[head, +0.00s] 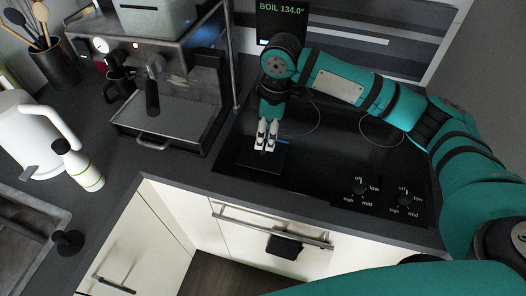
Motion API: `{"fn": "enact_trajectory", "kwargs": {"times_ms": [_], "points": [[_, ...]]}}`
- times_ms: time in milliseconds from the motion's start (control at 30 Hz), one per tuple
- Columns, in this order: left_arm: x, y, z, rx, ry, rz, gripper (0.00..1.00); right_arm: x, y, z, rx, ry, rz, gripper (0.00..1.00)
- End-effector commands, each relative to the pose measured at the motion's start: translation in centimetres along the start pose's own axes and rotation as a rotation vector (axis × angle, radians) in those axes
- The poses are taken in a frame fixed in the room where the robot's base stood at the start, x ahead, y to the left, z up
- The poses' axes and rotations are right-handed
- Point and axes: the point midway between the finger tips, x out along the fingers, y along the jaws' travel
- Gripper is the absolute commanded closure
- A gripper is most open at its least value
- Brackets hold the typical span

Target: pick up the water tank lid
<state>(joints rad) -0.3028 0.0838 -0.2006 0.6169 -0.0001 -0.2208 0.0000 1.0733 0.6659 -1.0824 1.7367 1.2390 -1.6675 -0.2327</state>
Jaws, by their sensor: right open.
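A flat dark square piece (268,160) lies on the black cooktop and looks like the water tank lid; its dark color blends with the glass. My right gripper (265,149) points down at it from above, its two pale fingertips apart and seemingly over the piece. I cannot tell whether they touch it. A coffee machine (181,130) stands left of the cooktop, with a dark upright box (209,88), perhaps its water tank, at its right side. My left gripper is not in view.
The cooktop (330,165) has two knobs at its front right. A white kettle (22,135) and a small white bottle (80,168) stand at left, near the sink (25,235). A dark cloth (284,246) hangs on the front handle rail. The cooktop's right middle is clear.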

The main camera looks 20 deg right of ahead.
Motion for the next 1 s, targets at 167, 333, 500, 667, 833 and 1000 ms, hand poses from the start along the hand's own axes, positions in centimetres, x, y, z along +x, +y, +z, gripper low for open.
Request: {"fn": "enact_trajectory", "kwargs": {"times_ms": [167,333,500,667,833,1000], "points": [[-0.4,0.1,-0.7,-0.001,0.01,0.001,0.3,1.1,-0.1,0.0,0.0,-0.001,-0.001,0.45],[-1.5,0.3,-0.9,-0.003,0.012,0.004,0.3,3.5,-0.2,-0.1,0.001,-0.003,-0.003,0.45],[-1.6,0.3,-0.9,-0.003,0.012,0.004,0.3,5.5,-0.2,-0.1,-0.001,-0.001,0.0,0.45],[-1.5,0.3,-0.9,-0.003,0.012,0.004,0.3,5.7,-0.2,-0.1,-0.002,0.0,0.001,0.45],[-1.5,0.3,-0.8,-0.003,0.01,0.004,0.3,5.7,-0.2,-0.1,-0.001,0.0,0.001,0.56],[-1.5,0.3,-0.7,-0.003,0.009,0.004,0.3,5.7,-0.2,-0.1,-0.001,0.0,0.001,0.78]]}}
